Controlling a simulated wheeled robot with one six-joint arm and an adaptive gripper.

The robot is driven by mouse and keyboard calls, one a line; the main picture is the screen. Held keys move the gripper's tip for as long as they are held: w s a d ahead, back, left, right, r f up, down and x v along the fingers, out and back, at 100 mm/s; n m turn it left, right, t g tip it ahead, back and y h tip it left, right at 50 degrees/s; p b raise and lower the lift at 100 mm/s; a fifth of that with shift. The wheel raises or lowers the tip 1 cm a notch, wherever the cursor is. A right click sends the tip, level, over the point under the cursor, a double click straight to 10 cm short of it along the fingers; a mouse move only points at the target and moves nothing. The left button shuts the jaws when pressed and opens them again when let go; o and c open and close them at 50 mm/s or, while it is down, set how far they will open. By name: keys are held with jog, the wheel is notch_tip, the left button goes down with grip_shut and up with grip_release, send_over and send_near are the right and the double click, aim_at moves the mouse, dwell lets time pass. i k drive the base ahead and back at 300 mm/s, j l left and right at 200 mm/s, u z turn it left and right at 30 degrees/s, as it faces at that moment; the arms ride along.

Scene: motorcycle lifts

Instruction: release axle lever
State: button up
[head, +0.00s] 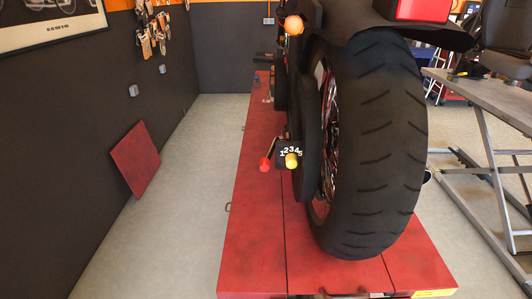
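A small black plate (288,151) with the numbers 1 to 5 stands beside the left side of the motorcycle's rear wheel (375,150). A yellow knob (292,161) sits in front of the plate, below the numbers. A thin lever with a red knob (264,164) hangs just left of the plate, its rod slanting up and right. Which of the two is the axle lever, I cannot tell for sure. My gripper is not in view.
The motorcycle stands on a red lift platform (252,245). A grey lift table (485,97) stands at the right. A red panel (135,160) leans on the dark left wall. Grey floor (165,235) is clear between wall and platform.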

aim_at(264, 166)
jog(key=j+z, duration=0.2)
jog(key=j, duration=0.65)
jog(key=j+z, duration=0.2)
jog(key=j, duration=0.6)
jog(key=k+j+z, duration=0.2)
jog(key=j, duration=0.6)
jog(key=i+j, duration=0.05)
jog(key=i, duration=0.05)
